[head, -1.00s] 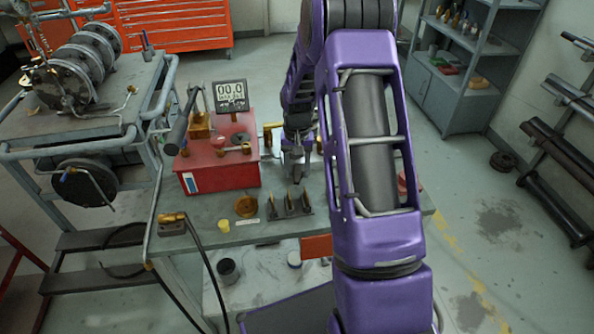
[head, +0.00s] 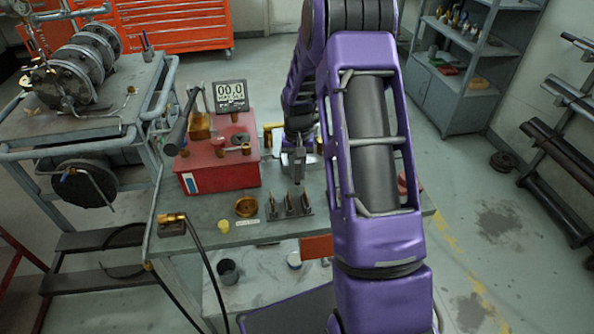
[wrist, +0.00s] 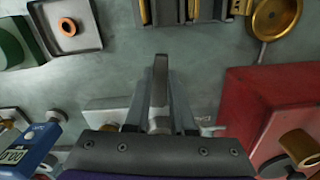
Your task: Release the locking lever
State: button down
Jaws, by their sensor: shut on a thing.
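My gripper (head: 298,172) points down at the workbench, just right of the red box (head: 217,165). In the wrist view its two fingers (wrist: 159,92) are closed around a narrow light-grey bar (wrist: 158,118), which looks like the locking lever. The lever's pivot and lower end are hidden by the gripper's body. A pale block (wrist: 106,106) lies beside the fingers on the left. In the head view my arm covers much of the lever's mount.
A slotted stand (head: 290,208) and a brass bowl (head: 246,207) are on the bench's near side. A black hose (head: 203,250) hangs off the front left. A blue meter (wrist: 32,150) shows in the wrist view.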

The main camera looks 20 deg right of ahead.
jog(key=shift+s+d+n, duration=0.1)
jog(key=shift+d+n, duration=0.3)
jog(key=shift+n, duration=0.8)
jog(key=c, duration=0.8)
grip_release()
jog(key=shift+o, duration=0.2)
jog(key=shift+r, duration=0.1)
notch_tip(320, 180, up, 17)
jog(key=p, duration=0.1)
jog(key=shift+r, duration=0.15)
